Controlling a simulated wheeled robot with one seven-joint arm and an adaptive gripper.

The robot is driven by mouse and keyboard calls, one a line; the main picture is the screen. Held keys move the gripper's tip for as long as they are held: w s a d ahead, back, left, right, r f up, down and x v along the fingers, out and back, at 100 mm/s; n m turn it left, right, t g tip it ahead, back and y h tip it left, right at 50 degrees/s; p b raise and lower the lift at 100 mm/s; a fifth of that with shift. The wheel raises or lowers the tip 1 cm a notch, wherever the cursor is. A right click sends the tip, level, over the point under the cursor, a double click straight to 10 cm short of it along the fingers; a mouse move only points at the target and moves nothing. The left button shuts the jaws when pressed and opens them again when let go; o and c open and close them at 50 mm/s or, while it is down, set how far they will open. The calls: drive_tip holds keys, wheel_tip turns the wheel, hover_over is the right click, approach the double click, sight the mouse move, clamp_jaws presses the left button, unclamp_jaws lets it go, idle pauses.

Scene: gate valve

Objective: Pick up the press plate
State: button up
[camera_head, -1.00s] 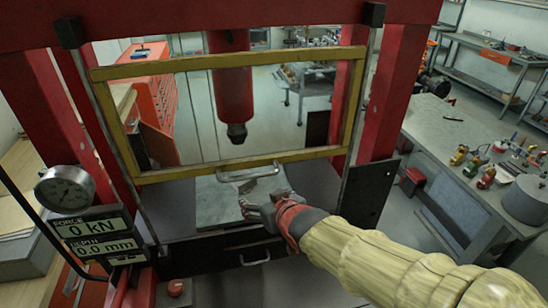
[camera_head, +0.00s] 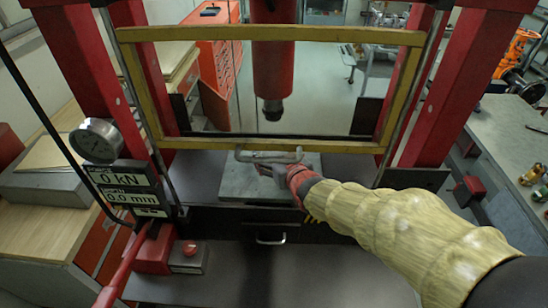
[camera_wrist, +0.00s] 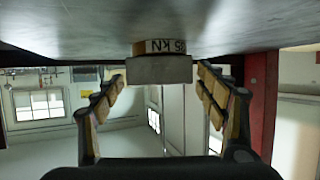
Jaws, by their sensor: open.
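A flat grey plate (camera_head: 240,187) lies on the press bed below the ram. In the wrist view, a small grey block (camera_wrist: 158,70) with a pale label ending in "kN" adjoins a broad grey surface (camera_wrist: 160,25). I cannot tell for sure which of these is the press plate. My gripper (camera_head: 272,170) is over the plate, near the guard's lower bar, and partly hidden by the guard handle. In the wrist view my gripper (camera_wrist: 160,83) is open, with one finger on each side of the block and gaps visible.
The yellow guard frame (camera_head: 127,75) and its handle (camera_head: 268,156) are in front of the red ram (camera_head: 273,75). Red posts (camera_head: 455,85) stand at both sides. A gauge (camera_head: 97,140) and a display reading 0 kN (camera_head: 125,175) are at left. A drawer handle (camera_head: 270,240) is below.

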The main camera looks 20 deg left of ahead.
drive_tip(key=shift+w+a+f, duration=0.2)
drive_tip(key=shift+w+a, duration=0.15)
drive_tip(key=shift+w, duration=0.1)
drive_tip(key=shift+c, duration=0.2)
clamp_jaws()
idle(0.6)
drive_tip(key=shift+w+r, duration=0.1)
drive_tip(key=shift+r, duration=0.15)
